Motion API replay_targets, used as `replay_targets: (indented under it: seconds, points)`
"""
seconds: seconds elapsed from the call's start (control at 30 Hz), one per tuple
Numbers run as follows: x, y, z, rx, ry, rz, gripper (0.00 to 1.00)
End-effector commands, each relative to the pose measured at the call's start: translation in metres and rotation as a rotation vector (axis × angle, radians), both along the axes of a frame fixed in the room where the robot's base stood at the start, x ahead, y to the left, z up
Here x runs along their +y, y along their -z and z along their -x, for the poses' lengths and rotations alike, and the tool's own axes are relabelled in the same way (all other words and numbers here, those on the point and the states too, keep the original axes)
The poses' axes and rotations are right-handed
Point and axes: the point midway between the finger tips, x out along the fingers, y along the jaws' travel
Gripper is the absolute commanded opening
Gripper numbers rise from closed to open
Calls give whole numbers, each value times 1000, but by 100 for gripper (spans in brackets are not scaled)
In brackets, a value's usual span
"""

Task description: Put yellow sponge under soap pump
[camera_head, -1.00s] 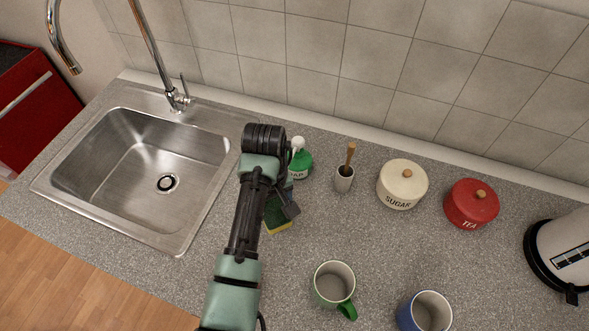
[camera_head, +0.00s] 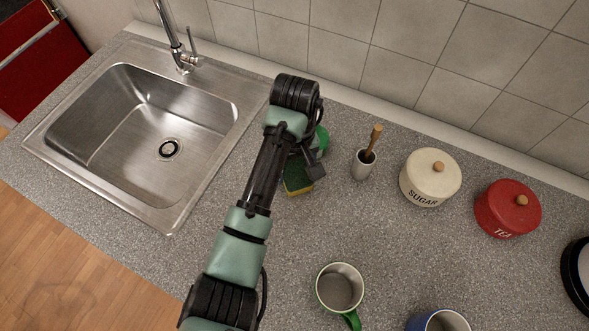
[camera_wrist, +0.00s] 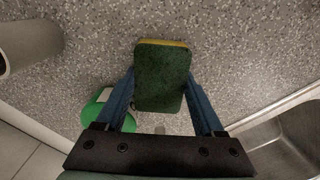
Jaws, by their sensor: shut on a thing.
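The sponge (camera_head: 297,182) is yellow with a dark green scouring face, which is turned up. In the wrist view the sponge (camera_wrist: 161,84) lies between both blue fingers of my gripper (camera_wrist: 161,76), which is shut on it. In the head view my gripper (camera_head: 308,170) is partly hidden by my own arm. The green soap pump (camera_head: 322,138) is just behind the sponge, mostly covered by my wrist. Part of its green body (camera_wrist: 93,118) shows left of the fingers in the wrist view, apart from the sponge. I cannot tell whether the sponge touches the counter.
A steel sink (camera_head: 130,130) is at left. A small pot with a wooden-handled brush (camera_head: 364,164), the sugar jar (camera_head: 430,181) and the red tea jar (camera_head: 507,211) line the back right. A green-handled mug (camera_head: 340,290) and a blue mug (camera_head: 440,322) are in front. The middle counter is clear.

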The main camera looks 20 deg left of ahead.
Motion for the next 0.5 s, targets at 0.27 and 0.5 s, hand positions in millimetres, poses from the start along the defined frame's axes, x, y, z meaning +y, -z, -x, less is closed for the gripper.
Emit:
replay_targets:
  seconds: [0.27, 0.5]
  points:
    - [0, 2, 0, 1, -1, 1, 20]
    - [0, 2, 0, 0, -1, 0, 100]
